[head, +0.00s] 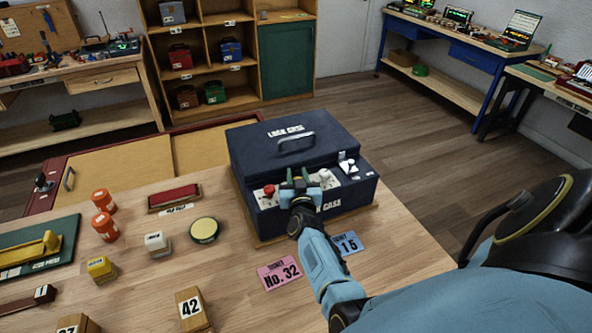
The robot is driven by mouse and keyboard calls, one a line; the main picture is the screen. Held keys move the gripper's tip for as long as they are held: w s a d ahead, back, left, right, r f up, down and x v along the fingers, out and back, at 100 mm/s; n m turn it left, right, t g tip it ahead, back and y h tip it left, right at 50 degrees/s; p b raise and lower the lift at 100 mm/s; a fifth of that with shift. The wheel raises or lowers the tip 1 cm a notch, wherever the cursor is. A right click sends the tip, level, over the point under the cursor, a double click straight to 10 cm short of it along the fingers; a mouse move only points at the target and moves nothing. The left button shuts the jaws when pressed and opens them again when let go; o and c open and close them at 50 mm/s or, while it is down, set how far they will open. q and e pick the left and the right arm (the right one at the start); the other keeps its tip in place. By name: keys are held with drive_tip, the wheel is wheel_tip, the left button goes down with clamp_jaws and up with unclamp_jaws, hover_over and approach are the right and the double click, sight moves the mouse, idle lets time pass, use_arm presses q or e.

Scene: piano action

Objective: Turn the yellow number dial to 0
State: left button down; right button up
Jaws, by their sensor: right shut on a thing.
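The dark blue lock case (258,152) stands on the wooden table with its lid handle on top. Its lower front ledge carries a red knob (268,190) at the left and pale panels with small fittings at the right (347,167). My right gripper (299,176) is at the middle of this ledge, shut, with its fingers on a dial there. The gripper hides this dial, so neither its yellow colour nor its number can be read. My left gripper is not in view.
Pink ticket No. 32 (279,273) and blue ticket 15 (347,244) lie in front of the case, close to my right arm. Orange jars (105,227), a round yellow-topped tin (204,230), a yellow block (101,269) and number blocks (192,309) stand to the left.

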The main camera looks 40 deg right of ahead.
drive_tip(key=shift+m+g+h, duration=0.5)
drive_tip(key=shift+h, duration=0.1)
drive_tip(key=o, duration=1)
drive_tip(key=shift+c, duration=0.2)
drive_tip(key=shift+s, duration=0.1)
drive_tip(key=p+v, duration=0.7)
drive_tip(key=v, duration=0.6)
drive_tip(key=shift+a, duration=0.15)
